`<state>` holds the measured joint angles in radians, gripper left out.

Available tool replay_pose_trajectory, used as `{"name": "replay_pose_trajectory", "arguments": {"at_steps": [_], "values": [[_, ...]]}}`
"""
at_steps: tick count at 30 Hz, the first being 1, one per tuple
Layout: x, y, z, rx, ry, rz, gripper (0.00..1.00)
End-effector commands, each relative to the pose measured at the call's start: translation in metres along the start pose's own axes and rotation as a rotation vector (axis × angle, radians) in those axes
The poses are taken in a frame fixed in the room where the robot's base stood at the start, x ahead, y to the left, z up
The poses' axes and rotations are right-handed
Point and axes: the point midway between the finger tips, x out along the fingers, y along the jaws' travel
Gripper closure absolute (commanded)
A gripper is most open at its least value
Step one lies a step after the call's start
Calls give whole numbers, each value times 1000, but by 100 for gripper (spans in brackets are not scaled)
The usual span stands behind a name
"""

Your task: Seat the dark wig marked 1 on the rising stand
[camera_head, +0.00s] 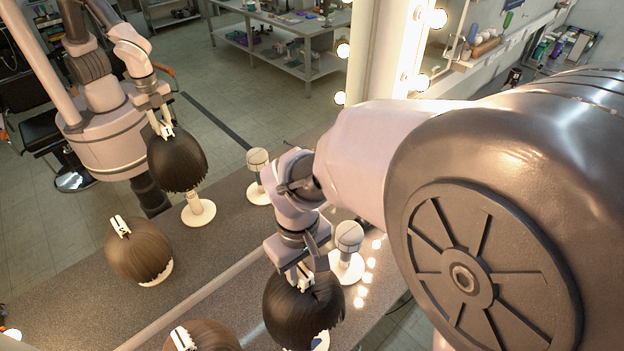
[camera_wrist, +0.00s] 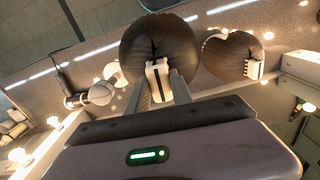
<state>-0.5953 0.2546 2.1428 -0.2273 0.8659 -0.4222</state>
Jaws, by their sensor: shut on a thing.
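My gripper (camera_head: 303,274) is shut on the pale tab on top of a dark wig (camera_head: 300,308). In the wrist view, the fingers (camera_wrist: 160,84) close around this tab and the dark wig (camera_wrist: 155,42) hangs beyond them. A white stand (camera_head: 321,341) shows under the wig's lower edge. In the mirror, the dark wig's reflection (camera_head: 177,162) is upright over a white post and round base (camera_head: 198,209). The wig hides the stand's top, so I cannot tell whether they touch. No number is readable.
A browner wig (camera_head: 203,337) with a pale tab stands to the left; it also shows in the wrist view (camera_wrist: 230,52). Another white stand (camera_head: 347,240), bare-headed, is close behind on the right. The mirror runs along the counter, with lit bulbs (camera_head: 438,18) on its frame.

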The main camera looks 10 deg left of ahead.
Motion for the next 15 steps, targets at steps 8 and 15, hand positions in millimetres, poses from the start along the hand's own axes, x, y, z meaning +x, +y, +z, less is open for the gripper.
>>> {"name": "replay_pose_trajectory", "arguments": {"at_steps": [8, 15], "values": [[54, 0, 0, 0, 0, 0, 100], [89, 0, 0, 1, -1, 0, 100]]}}
